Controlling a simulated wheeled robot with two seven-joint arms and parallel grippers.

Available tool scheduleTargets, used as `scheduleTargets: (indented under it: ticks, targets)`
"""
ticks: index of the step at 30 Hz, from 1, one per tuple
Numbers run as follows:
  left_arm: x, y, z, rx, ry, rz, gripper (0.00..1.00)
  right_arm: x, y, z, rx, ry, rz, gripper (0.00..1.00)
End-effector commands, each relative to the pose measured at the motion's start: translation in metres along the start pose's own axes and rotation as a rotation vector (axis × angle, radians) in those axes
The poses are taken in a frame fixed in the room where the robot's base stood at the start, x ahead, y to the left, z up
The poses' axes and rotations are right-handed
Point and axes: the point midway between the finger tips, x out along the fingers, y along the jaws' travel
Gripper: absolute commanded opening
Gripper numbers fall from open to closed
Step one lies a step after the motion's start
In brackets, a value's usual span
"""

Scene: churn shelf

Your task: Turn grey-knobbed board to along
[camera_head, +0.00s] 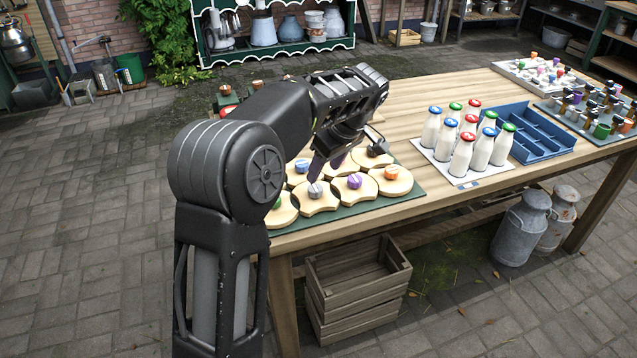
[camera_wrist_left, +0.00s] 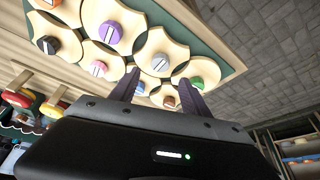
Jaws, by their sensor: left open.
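The grey-knobbed board (camera_head: 318,203) is a pale wooden piece with curved sides on a green mat (camera_head: 405,205) near the table's front edge. Its grey knob (camera_head: 316,190) has a white line on top, and the knob also shows in the wrist view (camera_wrist_left: 160,63). My left gripper (camera_head: 325,166) is open just above and behind the knob, with its purple fingers pointing down. In the wrist view its fingertips (camera_wrist_left: 159,76) lie on either side of the knob's line of sight, with nothing between them. Whether they touch the board cannot be told. My right gripper is not in view.
Milk bottles (camera_head: 462,155) stand on a white tray to the right, beside a blue crate (camera_head: 545,140). Bare tabletop (camera_head: 420,95) lies behind.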

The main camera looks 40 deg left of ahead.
Motion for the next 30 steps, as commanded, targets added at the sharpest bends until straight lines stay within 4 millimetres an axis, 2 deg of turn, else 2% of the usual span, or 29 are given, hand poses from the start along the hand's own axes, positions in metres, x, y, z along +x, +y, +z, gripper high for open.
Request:
scheduleTargets:
  ticks: [5,15,18,28,30]
  targets:
    - [0.013,-0.001,0.0,0.0,-0.001,-0.005,0.55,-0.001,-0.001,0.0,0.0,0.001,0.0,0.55]
    - [0.063,-0.001,0.0,0.0,-0.001,-0.003,0.55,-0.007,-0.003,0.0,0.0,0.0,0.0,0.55]
    - [0.073,-0.001,0.0,0.001,-0.001,-0.003,0.55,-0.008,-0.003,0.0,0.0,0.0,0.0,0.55]
    - [0.078,0.0,0.0,0.001,0.0,-0.001,0.55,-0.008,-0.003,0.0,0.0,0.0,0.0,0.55]
    - [0.078,0.0,0.0,0.001,0.0,-0.001,0.5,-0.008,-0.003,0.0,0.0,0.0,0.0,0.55]
